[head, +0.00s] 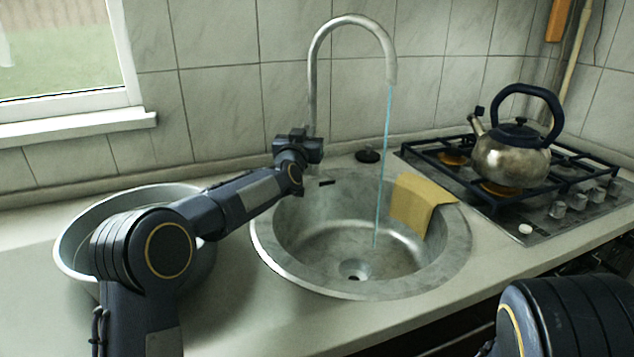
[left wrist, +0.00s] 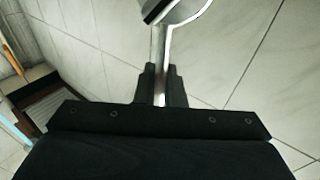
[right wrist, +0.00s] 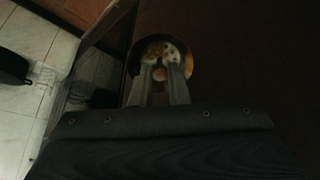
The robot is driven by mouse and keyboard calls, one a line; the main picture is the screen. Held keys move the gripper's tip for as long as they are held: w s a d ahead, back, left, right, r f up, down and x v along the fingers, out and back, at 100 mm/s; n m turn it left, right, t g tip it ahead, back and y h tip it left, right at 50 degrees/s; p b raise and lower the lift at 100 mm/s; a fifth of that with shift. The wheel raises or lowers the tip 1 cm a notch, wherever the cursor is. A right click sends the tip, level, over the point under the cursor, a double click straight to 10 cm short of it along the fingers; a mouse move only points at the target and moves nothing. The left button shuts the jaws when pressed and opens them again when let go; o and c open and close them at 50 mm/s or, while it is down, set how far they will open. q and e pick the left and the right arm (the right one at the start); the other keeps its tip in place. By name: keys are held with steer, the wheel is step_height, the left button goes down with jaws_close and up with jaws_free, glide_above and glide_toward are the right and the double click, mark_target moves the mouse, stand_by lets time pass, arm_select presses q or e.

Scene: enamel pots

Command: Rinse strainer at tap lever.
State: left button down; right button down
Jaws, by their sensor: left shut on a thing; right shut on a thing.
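The tap (head: 352,20) arches over the round sink (head: 262,225), and a thin blue stream (head: 385,160) falls from it into the basin. My left gripper (head: 312,145) is at the foot of the tap. In the left wrist view its fingers (left wrist: 159,88) are shut on a slim metal bar, the tap lever (left wrist: 160,50); in the head view the gripper hides the lever. In the right wrist view my right gripper (right wrist: 161,72) is shut on a small round thing with a dark rim, seemingly the strainer (right wrist: 158,48). It is dim and partly covered by the fingers; the head view does not show it.
A large metal bowl (head: 64,255) stands left of the sink, partly behind my left arm. A yellow cloth (head: 412,205) hangs over the sink's right rim. A dark plug (head: 367,155) lies behind the sink. A kettle (head: 510,160) stands on the gas hob (head: 575,220) at right.

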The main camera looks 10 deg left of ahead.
arm_select(q)
steer(key=c, duration=1.6)
jaws_free()
steer(key=shift+c, duration=0.2)
steer(key=s+f+b, duration=0.1)
steer(key=s, duration=1.1)
steer(key=shift+f, duration=0.2)
